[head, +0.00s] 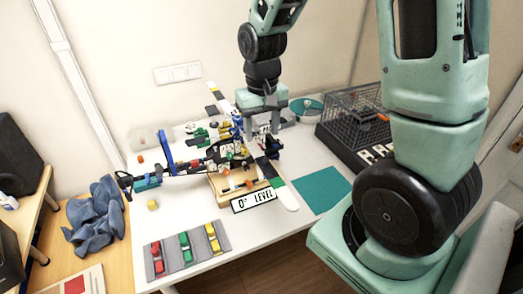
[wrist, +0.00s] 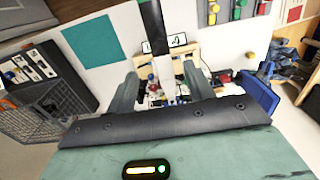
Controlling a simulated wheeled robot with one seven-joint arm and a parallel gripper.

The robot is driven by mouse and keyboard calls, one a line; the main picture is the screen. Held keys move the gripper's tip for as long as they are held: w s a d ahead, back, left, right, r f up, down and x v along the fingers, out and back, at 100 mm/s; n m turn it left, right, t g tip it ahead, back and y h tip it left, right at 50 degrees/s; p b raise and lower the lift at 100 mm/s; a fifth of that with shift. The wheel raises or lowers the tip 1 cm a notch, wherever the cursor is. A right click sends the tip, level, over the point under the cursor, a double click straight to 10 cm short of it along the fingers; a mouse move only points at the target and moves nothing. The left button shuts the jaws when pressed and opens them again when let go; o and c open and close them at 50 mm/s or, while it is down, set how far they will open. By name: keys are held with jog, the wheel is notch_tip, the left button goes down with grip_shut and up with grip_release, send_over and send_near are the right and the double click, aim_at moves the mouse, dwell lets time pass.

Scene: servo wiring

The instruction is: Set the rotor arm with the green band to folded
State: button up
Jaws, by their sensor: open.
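The rotor arm with the green band (head: 275,183) is a long flat bar with a black section and a white rounded end. In the head view it points to the front right, past the wooden base of the rig. The wrist view shows its black section (wrist: 155,28) at the top centre. My gripper (head: 264,128) is above the back of the rig, its fingers partly hidden. In the wrist view my gripper (wrist: 160,85) is open, with a pale strip visible between the fingers. I cannot tell whether they touch it.
A "0° LEVEL" sign (head: 254,201) stands at the rig's front. A yellow-banded bar (head: 222,97) points to the back left. A wire cage (head: 352,112) is at the right. A teal mat (head: 321,190) lies flat beside the rig. A grey tray (head: 170,246) holds coloured parts.

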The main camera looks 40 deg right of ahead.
aim_at(262, 159)
notch_tip(262, 159, down, 8)
jog(key=shift+f+p, duration=0.1)
jog(key=shift+p, duration=0.4)
grip_shut()
